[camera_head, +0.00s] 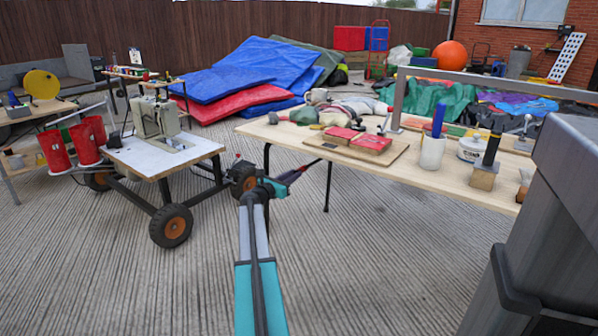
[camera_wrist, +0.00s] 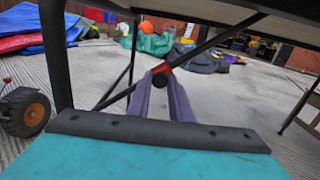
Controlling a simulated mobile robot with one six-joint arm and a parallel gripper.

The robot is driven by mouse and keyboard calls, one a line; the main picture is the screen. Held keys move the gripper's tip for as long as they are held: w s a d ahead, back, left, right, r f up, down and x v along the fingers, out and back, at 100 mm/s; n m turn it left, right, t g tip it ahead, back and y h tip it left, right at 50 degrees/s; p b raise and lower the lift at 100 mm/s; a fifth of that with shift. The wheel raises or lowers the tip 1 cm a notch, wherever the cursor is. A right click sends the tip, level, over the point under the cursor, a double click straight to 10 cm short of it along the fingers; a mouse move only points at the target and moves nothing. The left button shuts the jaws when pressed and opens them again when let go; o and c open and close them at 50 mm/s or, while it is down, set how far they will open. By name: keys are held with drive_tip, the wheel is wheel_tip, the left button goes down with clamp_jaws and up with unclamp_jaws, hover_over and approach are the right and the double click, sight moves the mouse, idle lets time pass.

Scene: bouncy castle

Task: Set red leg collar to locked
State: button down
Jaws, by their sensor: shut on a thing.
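The red leg collar (camera_wrist: 162,68) shows as a small red piece at the fingertips in the wrist view, by a thin black diagonal bar (camera_wrist: 215,39) under the table. A round dark knob sits just below the red piece. My gripper (camera_wrist: 163,77) has its two purple fingers closed in on this knob and red piece. In the head view my gripper (camera_head: 309,164) reaches under the near edge of the long wooden table (camera_head: 452,185). The collar is too small to make out there. I cannot tell whether the collar is locked.
A dark table leg (camera_wrist: 55,50) stands close at left in the wrist view, with another leg (camera_wrist: 133,50) behind. A wheeled cart (camera_head: 150,157) stands left of my arm. Striped concrete floor (camera_head: 355,265) is open in front of the table.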

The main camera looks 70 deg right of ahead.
drive_tip(key=shift+f, duration=0.25)
drive_tip(key=c, duration=1.6)
unclamp_jaws()
drive_tip(key=shift+c, duration=0.2)
drive_tip(key=shift+o, duration=0.3)
drive_tip(key=shift+w+a+r, duration=0.1)
drive_tip(key=p+v, duration=0.3)
drive_tip(key=v, duration=1)
drive_tip(key=shift+a+p, duration=0.25)
drive_tip(key=shift+p, duration=0.1)
